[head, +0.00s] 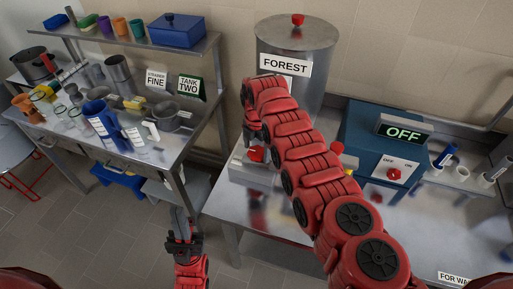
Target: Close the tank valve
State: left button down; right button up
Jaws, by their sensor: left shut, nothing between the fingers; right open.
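The steel tank (318,85) with the label "FOREST" (285,65) stands at the back of the right-hand table, a red knob on its lid. A small red part (256,154), which may be the valve handle, shows low in front of the tank. My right arm reaches across the tank's front, hiding much of its lower part. My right gripper (254,138) points down just above the red part; I cannot tell whether they touch. It is open, its fingers mostly hidden. My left gripper (180,222) is shut and empty, low between the two tables.
A blue box with an "OFF" display (403,131) and red knob stands right of the tank. The steel table (265,208) is bare in front. The left bench holds cups, jars and signs, with a blue case (178,30) on its shelf. Open floor lies between.

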jog(key=c, duration=1.3)
jog(key=shift+f+m+b, duration=0.2)
jog(key=shift+m+b, duration=0.4)
jog(key=shift+b, duration=0.35)
jog(key=m+b, duration=0.7)
jog(key=b, duration=0.2)
jog(key=shift+m, duration=0.4)
jog(key=shift+w+r+m+b, duration=0.1)
jog(key=shift+m+b, duration=0.55)
jog(key=shift+m, duration=0.25)
jog(key=shift+m+b, duration=0.4)
jog(key=shift+m, duration=0.6)
jog(key=shift+r+m+b, duration=0.1)
jog(key=shift+m+b, duration=0.2)
jog(key=shift+m, duration=0.9)
jog(key=shift+r+m, duration=0.1)
jog(key=shift+m, duration=1.4)
